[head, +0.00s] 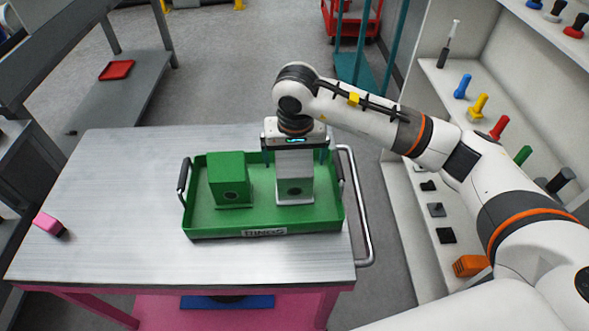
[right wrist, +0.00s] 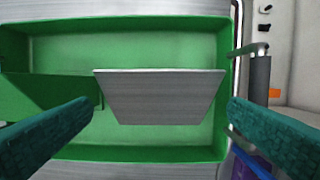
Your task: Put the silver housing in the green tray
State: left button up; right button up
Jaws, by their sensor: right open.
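The silver housing (head: 295,184) stands upright inside the green tray (head: 262,219), in its right half. It has a dark round hole low on its front. In the right wrist view the top of the housing (right wrist: 160,92) lies between my fingers, with a gap on each side. My right gripper (head: 295,156) is open, pointing down at the top of the housing. In the right wrist view the green tray (right wrist: 130,22) surrounds the housing. My left gripper is not in view.
A green housing (head: 229,179) stands in the tray's left half. The tray has dark handles at both ends and sits on a metal-topped cart (head: 110,190). A pink piece (head: 47,222) lies at the cart's left. Shelves with coloured parts (head: 480,105) stand at right.

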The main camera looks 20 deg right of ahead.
aim_at(295, 173)
notch_tip(295, 173, up, 6)
jog(key=s+b, duration=0.1)
jog(key=shift+a, duration=0.1)
dwell(0.5)
